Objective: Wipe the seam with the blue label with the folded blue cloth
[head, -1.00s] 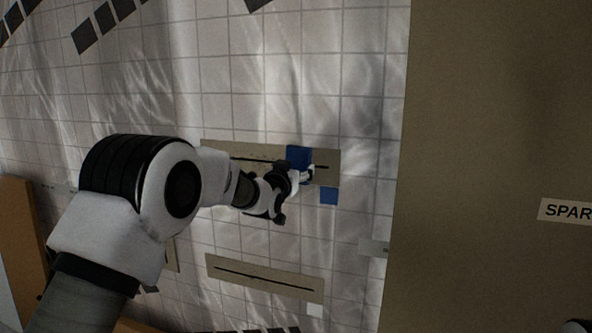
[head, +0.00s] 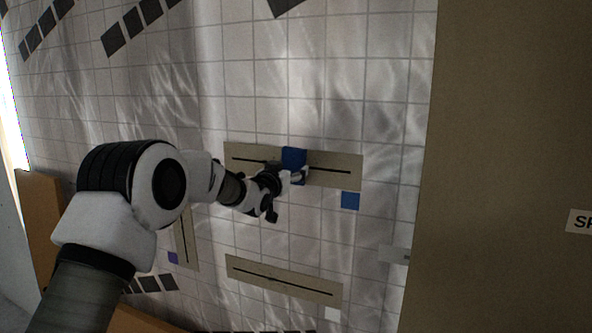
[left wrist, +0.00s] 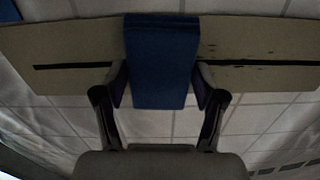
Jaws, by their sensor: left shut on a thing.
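The seam is a dark line on a beige strip (head: 335,171) on the tiled wall. Its blue label (head: 350,200) sits just below the strip's right end. The folded blue cloth (head: 293,157) lies over the middle of the strip and hides part of the line. My left gripper (head: 297,175) is shut on the cloth. In the left wrist view the cloth (left wrist: 161,55) is between the two fingers of my left gripper (left wrist: 161,84), against the strip (left wrist: 60,50). Dark specks show along the line right of the cloth there. My right gripper is out of view.
A lower beige strip (head: 283,280) has a white label (head: 332,314). An upright strip (head: 187,240) with a purple label (head: 172,258) is partly behind my left arm. A large brown panel (head: 510,120) borders the wall on the right. Tiled wall around the seam is clear.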

